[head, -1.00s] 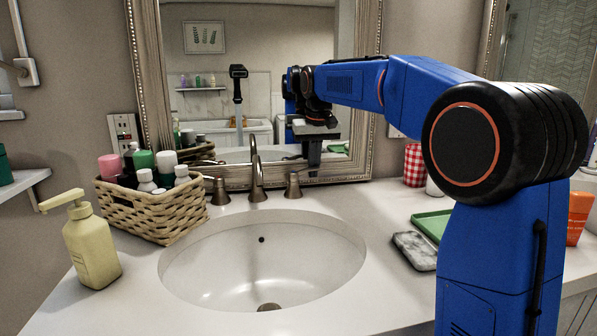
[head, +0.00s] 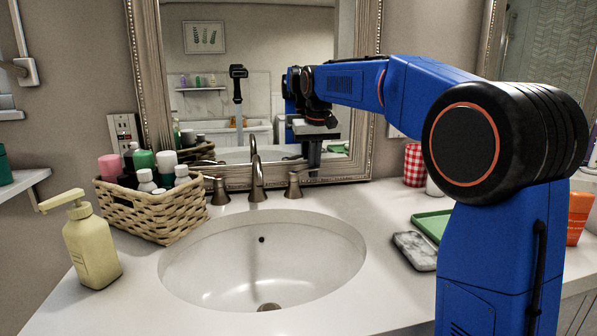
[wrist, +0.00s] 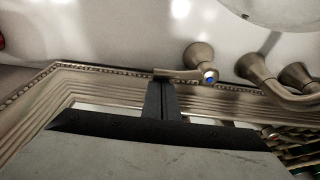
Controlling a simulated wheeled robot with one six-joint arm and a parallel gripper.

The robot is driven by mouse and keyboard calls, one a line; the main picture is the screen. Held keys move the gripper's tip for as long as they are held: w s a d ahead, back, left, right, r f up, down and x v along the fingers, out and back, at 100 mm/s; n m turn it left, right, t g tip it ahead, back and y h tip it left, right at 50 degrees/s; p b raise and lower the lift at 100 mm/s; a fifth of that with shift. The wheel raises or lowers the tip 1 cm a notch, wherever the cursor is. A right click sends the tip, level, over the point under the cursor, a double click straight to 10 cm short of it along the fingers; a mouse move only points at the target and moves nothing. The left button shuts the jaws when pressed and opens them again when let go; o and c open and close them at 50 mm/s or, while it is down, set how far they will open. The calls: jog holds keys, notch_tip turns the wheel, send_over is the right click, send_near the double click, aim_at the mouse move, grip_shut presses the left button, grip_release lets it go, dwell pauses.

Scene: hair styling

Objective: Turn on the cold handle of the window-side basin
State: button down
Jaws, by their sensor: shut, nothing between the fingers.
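The cold handle (head: 293,186) is the bronze handle right of the faucet (head: 257,180) in the head view. In the wrist view the cold handle (wrist: 200,62) shows a blue dot, and its lever points left. My gripper (head: 314,164) is shut and empty, pointing down by the mirror's lower frame. In the wrist view my gripper (wrist: 160,88) has its fingertips at the free end of the lever, overlapping it; I cannot tell whether they touch. The basin (head: 262,262) is white and looks empty. The other handle (head: 218,190) stands left of the faucet.
A wicker basket (head: 155,212) of bottles and a yellow soap pump (head: 90,245) stand left of the basin. A marble dish (head: 414,250), green tray (head: 432,225) and red checked cup (head: 414,165) are on the right. The framed mirror (head: 190,60) is close behind the gripper.

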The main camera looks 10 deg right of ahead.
jog(key=shift+s, duration=0.15)
jog(key=shift+s, duration=0.95)
jog(key=shift+s+a, duration=0.15)
jog(key=shift+s, duration=0.45)
jog(key=shift+w+d, duration=0.3)
jog(key=shift+w, duration=0.25)
jog(key=shift+r, duration=3.5)
